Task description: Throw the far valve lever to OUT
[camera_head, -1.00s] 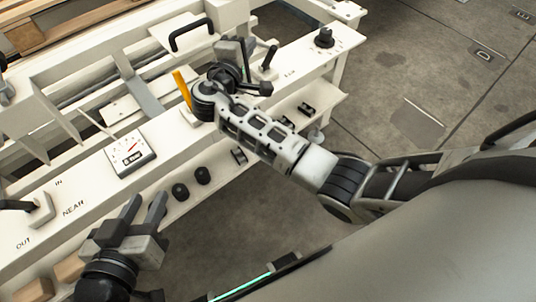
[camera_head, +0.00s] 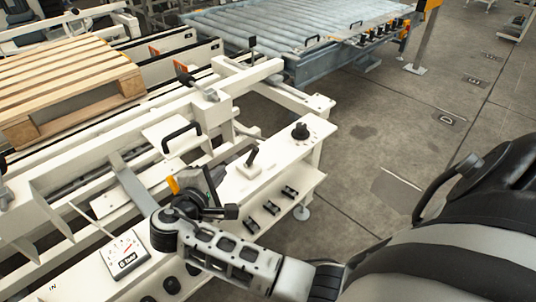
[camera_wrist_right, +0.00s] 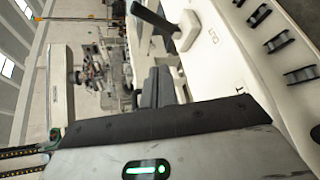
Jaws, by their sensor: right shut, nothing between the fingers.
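The far valve lever (camera_head: 252,157) is a short black handle on a white base, on the white frame's far rail. It also shows at the top of the right wrist view (camera_wrist_right: 155,19), tilted, with lettering beside its base. My right gripper (camera_head: 216,172) is just left of the lever in the head view and partly hidden by its own wrist. In the right wrist view its dark fingers (camera_wrist_right: 157,82) are together and empty, apart in the picture from the lever. Contact cannot be told from the head view. My left gripper is out of view.
A black knob (camera_head: 300,131) stands on the rail beyond the lever, and black clips (camera_head: 271,208) line the lower ledge. A wooden pallet (camera_head: 60,85) and roller conveyor (camera_head: 290,25) lie behind.

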